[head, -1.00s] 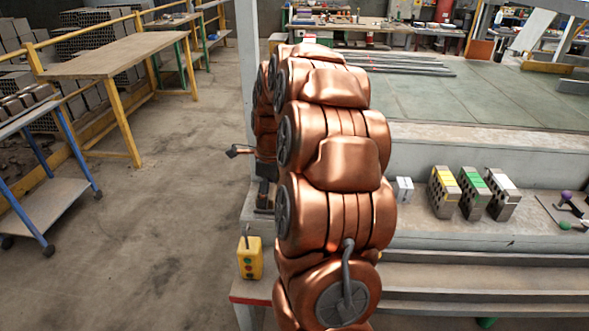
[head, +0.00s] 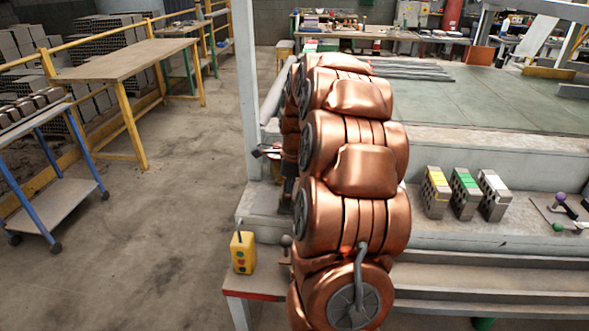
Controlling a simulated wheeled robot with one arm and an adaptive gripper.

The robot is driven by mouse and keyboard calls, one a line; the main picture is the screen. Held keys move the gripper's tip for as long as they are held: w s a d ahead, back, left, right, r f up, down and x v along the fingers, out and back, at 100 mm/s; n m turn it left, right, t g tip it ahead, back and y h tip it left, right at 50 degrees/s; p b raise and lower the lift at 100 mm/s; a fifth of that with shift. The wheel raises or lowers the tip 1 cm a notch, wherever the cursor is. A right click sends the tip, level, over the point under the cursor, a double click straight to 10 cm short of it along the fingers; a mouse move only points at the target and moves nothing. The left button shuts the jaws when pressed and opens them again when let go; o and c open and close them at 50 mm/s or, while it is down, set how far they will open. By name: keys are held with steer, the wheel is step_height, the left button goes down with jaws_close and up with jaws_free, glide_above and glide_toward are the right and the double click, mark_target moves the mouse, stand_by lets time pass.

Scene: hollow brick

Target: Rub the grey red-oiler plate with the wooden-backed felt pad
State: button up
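My copper-coloured arm stands in the middle of the head view and hides much of the ledge behind it. My gripper (head: 288,190) shows only as dark parts at the arm's left edge, low over the pale ledge (head: 262,205). Its fingertips are hidden, so I cannot see whether it is open or what it holds. I cannot make out the wooden-backed felt pad. I cannot pick out the grey red-oiler plate either.
A yellow control box (head: 242,252) stands at the lower left. A wooden table (head: 130,60) and blue-legged trolley (head: 60,200) stand left; the floor between is clear.

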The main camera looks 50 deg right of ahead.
step_height(320, 180, up, 2)
steer(key=shift+w+a+r, duration=0.1)
steer(key=shift+w+r, duration=0.05)
steer(key=shift+r, duration=0.05)
steer(key=shift+d+r+p, duration=0.2)
steer(key=shift+r+p, duration=0.1)
steer(key=shift+r, duration=0.4)
steer(key=shift+a+r+p, duration=0.1)
steer(key=shift+r+p, duration=0.4)
steer(key=shift+r, duration=1.6)
